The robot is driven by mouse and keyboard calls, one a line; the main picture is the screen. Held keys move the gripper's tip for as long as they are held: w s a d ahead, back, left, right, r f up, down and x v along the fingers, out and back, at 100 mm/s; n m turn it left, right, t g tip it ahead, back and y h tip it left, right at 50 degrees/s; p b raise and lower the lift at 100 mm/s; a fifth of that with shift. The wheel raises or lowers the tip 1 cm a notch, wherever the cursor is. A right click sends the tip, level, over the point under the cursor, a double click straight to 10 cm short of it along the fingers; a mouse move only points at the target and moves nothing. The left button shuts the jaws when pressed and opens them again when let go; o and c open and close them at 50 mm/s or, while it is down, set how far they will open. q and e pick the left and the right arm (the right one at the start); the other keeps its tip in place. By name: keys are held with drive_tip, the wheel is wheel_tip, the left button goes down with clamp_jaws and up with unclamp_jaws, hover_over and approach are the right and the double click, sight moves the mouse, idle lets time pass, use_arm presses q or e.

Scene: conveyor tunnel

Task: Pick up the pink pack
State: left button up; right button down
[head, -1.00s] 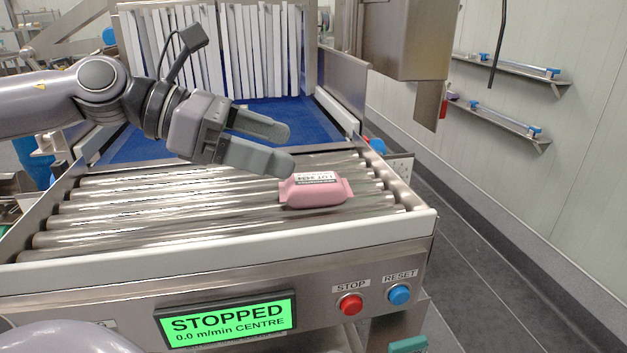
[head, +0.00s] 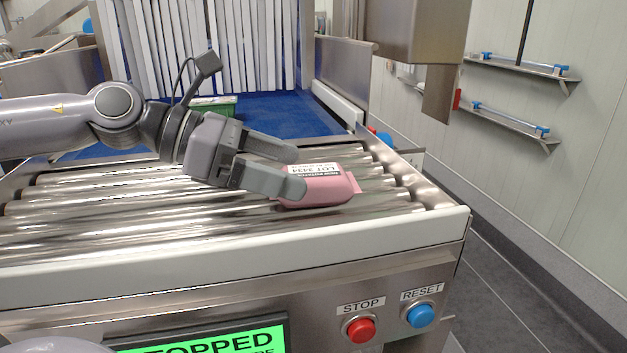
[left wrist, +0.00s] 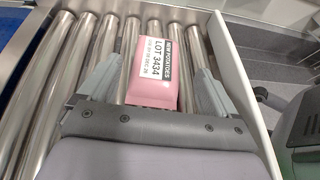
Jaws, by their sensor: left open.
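The pink pack (head: 330,187) lies on the metal rollers near the right end of the conveyor, its white lot label facing up. My left gripper (head: 297,170) is open at roller height, with its fingers reaching around the pack's left end from both sides. The near finger hides part of the pack. In the left wrist view the pack (left wrist: 150,80) sits between the two spread fingers, apart from the right one; contact with the left finger cannot be told. My right gripper is not in view.
A pale side rail (head: 240,257) borders the rollers in front. Below it are a red STOP button (head: 360,329), a blue RESET button (head: 421,314) and a green "STOPPED" display (head: 220,340). A green container (head: 215,106) stands on the blue belt (head: 270,107) before white strip curtains.

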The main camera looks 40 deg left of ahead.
sight(302, 171)
use_arm(q)
drive_tip(key=shift+a+f+p+x, duration=0.15)
drive_tip(key=shift+p+x, duration=0.2)
drive_tip(key=shift+x, duration=0.5)
drive_tip(key=shift+a+f+p+x, duration=0.15)
drive_tip(key=shift+p+x, duration=0.2)
drive_tip(key=shift+x, duration=1.45)
drive_tip(key=shift+d+r, duration=0.1)
drive_tip(key=shift+c, duration=0.3)
drive_tip(key=c, duration=1.2)
wheel_tip(302, 171, up, 10)
drive_tip(key=shift+r+p, duration=0.1)
drive_tip(key=shift+p, duration=0.3)
drive_tip(key=o, duration=0.7)
drive_tip(key=shift+c, duration=0.2)
drive_tip(key=c, duration=0.9)
